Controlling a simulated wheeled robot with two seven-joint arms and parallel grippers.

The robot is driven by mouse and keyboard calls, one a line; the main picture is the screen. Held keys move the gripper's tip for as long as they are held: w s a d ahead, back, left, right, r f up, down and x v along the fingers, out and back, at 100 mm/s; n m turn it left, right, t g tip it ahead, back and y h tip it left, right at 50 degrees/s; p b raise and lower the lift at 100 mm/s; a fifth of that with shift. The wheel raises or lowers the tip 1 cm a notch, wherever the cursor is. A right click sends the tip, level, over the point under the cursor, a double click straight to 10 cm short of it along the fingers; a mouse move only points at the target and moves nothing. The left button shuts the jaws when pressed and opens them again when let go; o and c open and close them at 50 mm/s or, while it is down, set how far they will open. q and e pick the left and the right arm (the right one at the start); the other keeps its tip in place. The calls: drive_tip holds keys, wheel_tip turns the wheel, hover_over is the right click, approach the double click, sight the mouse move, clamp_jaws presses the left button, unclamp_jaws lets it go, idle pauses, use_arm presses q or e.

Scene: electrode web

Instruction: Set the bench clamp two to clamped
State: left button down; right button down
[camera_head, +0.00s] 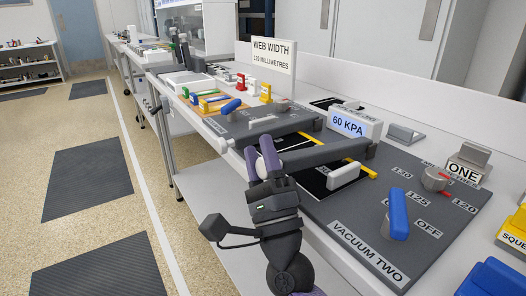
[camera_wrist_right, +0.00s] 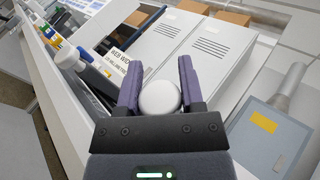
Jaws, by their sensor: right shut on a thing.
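The near bench clamp, which I take as clamp two, shows in the head view as a dark grey bar (camera_head: 325,154) across the near part of the black bed, its hinge at the right. My right gripper (camera_head: 259,151) is at the bar's left end, its purple fingers upright. In the right wrist view a round white knob (camera_wrist_right: 159,98) sits between the two fingers, and the gripper is shut on it. In the head view the knob is hidden by the fingers. How far the bar stands above the bed is hard to tell. My left gripper is out of view.
A second grey clamp bar (camera_head: 290,130) lies farther back. A 60 KPA display (camera_head: 348,123) stands behind.

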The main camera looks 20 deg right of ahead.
drive_tip(key=shift+f, duration=0.2)
idle(0.3)
drive_tip(key=shift+c, duration=1)
unclamp_jaws()
drive_tip(key=v, duration=1)
drive_tip(key=shift+c, duration=0.4)
